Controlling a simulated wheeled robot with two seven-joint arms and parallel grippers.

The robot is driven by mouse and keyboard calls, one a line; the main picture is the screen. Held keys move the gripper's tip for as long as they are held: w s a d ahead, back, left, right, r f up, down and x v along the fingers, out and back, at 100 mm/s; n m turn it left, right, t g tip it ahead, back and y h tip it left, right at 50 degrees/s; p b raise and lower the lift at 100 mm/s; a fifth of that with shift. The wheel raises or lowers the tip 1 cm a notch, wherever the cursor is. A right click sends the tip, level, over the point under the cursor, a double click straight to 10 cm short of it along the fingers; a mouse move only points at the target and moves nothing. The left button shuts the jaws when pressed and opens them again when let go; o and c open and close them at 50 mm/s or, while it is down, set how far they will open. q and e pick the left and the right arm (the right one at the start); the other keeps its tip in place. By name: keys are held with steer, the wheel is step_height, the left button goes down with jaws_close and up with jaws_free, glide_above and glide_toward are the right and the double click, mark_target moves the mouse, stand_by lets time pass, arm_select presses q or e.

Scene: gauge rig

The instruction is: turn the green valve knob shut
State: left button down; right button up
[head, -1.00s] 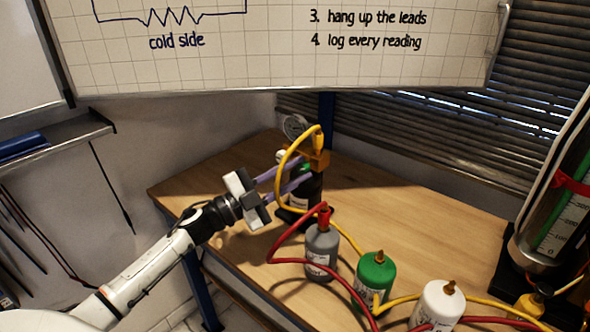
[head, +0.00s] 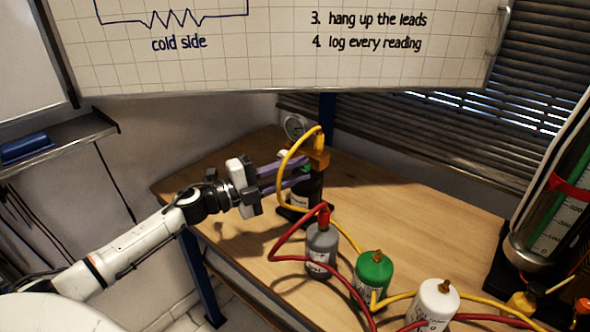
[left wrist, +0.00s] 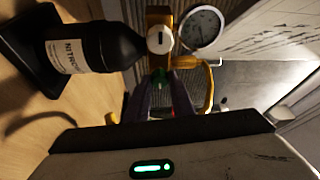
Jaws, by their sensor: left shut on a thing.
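The green valve knob (head: 306,169) sits on the brass valve (head: 320,156) at the top of the black bottle (head: 315,187). Much of the knob is hidden by my fingers in the head view. In the left wrist view the green knob (left wrist: 158,80) shows between the two purple fingers. My left gripper (head: 303,173) reaches in from the left and is shut on the knob. The bottle (left wrist: 98,50) lies sideways in the wrist picture and stands upright in the head view. My right gripper is not in view.
A yellow lead (head: 284,172) loops from the valve close to my fingers. A round gauge (head: 295,126) is behind the valve. Grey (head: 321,247), green (head: 373,276) and white (head: 437,303) canisters with red and yellow leads stand in front. The back right tabletop is clear.

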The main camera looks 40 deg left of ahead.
arm_select(q)
steer(key=c, duration=1.5)
jaws_free()
steer(key=shift+c, duration=0.2)
steer(key=shift+s, duration=0.1)
steer(key=b+v, duration=0.1)
steer(key=v, duration=0.9)
steer(key=shift+s, duration=0.1)
